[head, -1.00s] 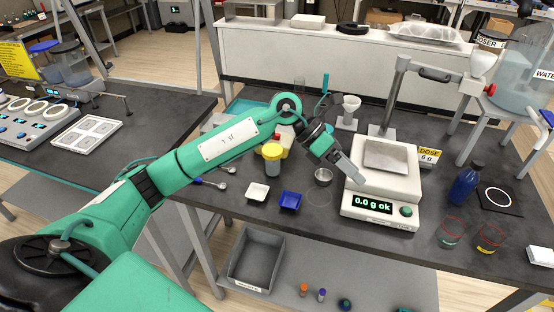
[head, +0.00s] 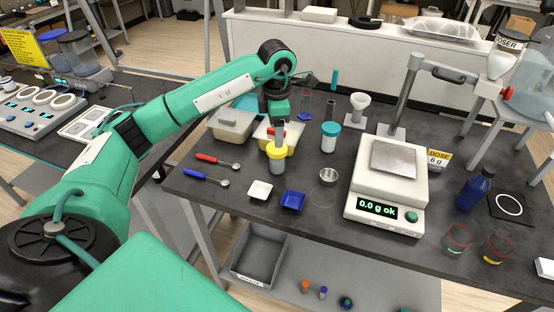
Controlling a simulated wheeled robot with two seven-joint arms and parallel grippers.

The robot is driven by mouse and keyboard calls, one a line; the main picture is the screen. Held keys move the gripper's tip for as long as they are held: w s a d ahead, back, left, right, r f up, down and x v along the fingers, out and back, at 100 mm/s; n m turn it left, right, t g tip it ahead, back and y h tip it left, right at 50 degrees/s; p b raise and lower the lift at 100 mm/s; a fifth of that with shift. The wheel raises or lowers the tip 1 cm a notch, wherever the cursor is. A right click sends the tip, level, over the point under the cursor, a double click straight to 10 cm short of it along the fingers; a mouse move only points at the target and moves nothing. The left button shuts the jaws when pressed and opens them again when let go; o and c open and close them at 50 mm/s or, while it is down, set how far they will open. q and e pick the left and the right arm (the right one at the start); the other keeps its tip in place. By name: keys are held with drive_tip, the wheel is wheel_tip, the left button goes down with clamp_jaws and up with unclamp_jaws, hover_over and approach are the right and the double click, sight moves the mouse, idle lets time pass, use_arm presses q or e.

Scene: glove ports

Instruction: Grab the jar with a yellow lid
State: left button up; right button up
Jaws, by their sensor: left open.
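The jar with a yellow lid (head: 277,153) stands on the dark bench left of the scale, its body pale and its lid on. My left gripper (head: 279,133) points down right above the jar, its fingers over or close to the lid. It is open. From this angle I cannot tell whether the fingers touch the lid. My right gripper is out of view.
A jar with a teal lid (head: 329,136) stands just right. The scale (head: 387,188) reads 0.0 g.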

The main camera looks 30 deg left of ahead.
sight(277, 160)
use_arm(q)
drive_tip(key=shift+f, duration=0.85)
drive_tip(key=shift+f+p, duration=0.4)
drive_tip(key=shift+f, duration=0.1)
drive_tip(key=f, duration=0.1)
drive_tip(key=f+p, duration=0.1)
drive_tip(key=f, duration=0.1)
drive_tip(key=shift+s+d+f, duration=0.15)
drive_tip(key=shift+s, duration=0.05)
drive_tip(key=shift+f, duration=0.6)
drive_tip(key=c, duration=0.9)
drive_tip(key=shift+o, duration=0.2)
drive_tip(key=shift+r, duration=0.1)
